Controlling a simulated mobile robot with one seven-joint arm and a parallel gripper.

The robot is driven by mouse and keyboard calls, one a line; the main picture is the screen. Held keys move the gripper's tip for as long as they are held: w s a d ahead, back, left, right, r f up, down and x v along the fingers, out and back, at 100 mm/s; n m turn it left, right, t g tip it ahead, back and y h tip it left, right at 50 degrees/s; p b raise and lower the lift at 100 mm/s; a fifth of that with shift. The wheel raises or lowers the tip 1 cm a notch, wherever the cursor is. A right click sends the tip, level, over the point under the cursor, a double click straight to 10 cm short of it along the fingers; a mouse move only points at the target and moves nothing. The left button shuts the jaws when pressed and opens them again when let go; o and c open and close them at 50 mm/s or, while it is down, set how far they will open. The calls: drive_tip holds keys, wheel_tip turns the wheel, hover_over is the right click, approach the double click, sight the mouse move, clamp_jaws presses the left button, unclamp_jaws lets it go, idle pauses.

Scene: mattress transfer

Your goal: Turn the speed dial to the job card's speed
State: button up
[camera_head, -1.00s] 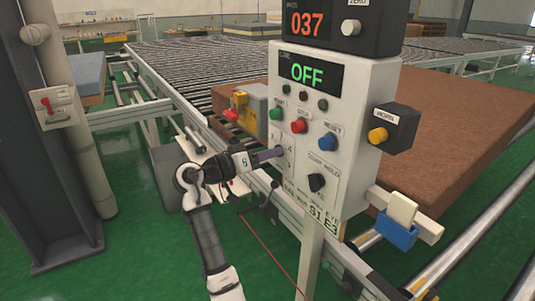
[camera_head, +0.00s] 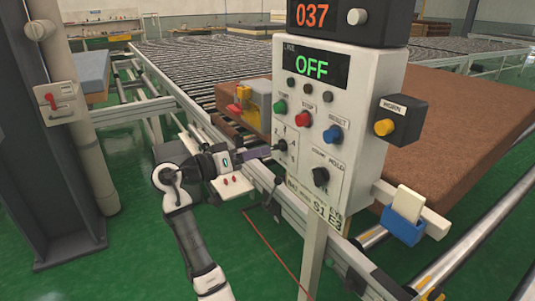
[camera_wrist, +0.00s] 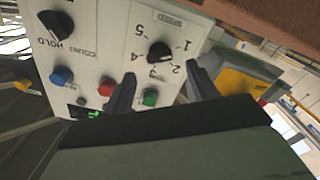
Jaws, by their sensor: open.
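The speed dial (camera_head: 281,146) is a black knob on the front of the white control panel (camera_head: 362,105). In the wrist view the dial (camera_wrist: 160,52) sits below a SPEED label, with numerals 1 to 5 around it; I cannot tell which one it points at. My gripper (camera_head: 264,154) is left of the dial, close to the panel. In the wrist view the gripper (camera_wrist: 163,72) is open and empty, its fingers apart and the dial beyond the gap between their tips. A label (camera_head: 322,211) low on the panel seems to read S1 E3; I cannot tell whether it is the job card.
Green, red and blue buttons (camera_head: 333,134) sit above and right of the dial. A second black knob (camera_head: 321,176) is below right. The display (camera_head: 312,66) reads OFF. A yellow-and-grey box (camera_head: 257,105) stands behind my gripper, beside the roller conveyor (camera_head: 190,62). A brown mattress (camera_head: 450,115) lies behind the panel.

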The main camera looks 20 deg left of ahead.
drive_tip(key=b+v, duration=0.1)
drive_tip(key=v, duration=0.7)
drive_tip(key=shift+s+a+b, duration=0.15)
drive_tip(key=shift+s+b, duration=0.1)
drive_tip(key=shift+b, duration=0.15)
